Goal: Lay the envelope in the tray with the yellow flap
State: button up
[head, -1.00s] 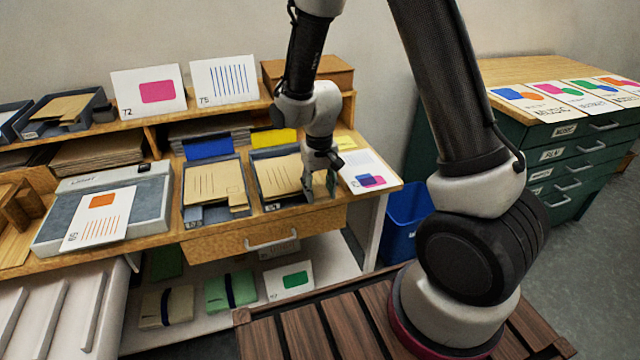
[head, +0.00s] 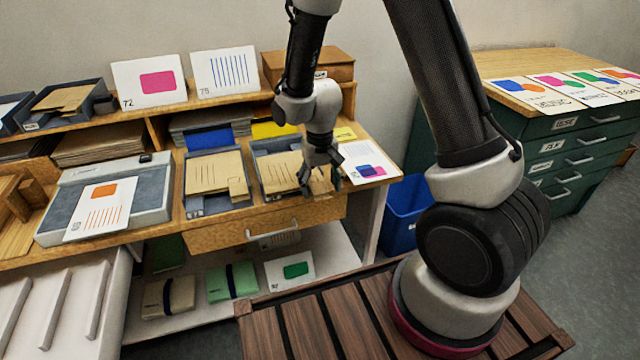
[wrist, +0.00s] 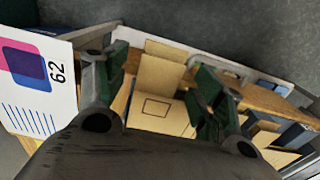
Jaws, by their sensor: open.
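The tray with the yellow flap (head: 254,170) stands on the bench, its yellow flap (head: 275,130) raised at the back. A tan envelope with dark lines (head: 285,172) lies in this tray. My gripper (head: 322,183) is open, pointing down at the tray's right side. In the wrist view my gripper (wrist: 160,62) has its two fingers apart, with tan paper bearing a square outline (wrist: 158,108) showing between them. I cannot tell whether that paper is the same envelope or touches the fingers.
The neighbouring tray with the blue flap (head: 188,208) also holds tan paper. A white card with pink and blue shapes (head: 372,160) lies close right of my gripper. A grey scale (head: 150,190) with a card stands left. A drawer (head: 262,232) sits below.

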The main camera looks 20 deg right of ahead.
notch_tip(320, 180, up, 12)
dwell(0.4)
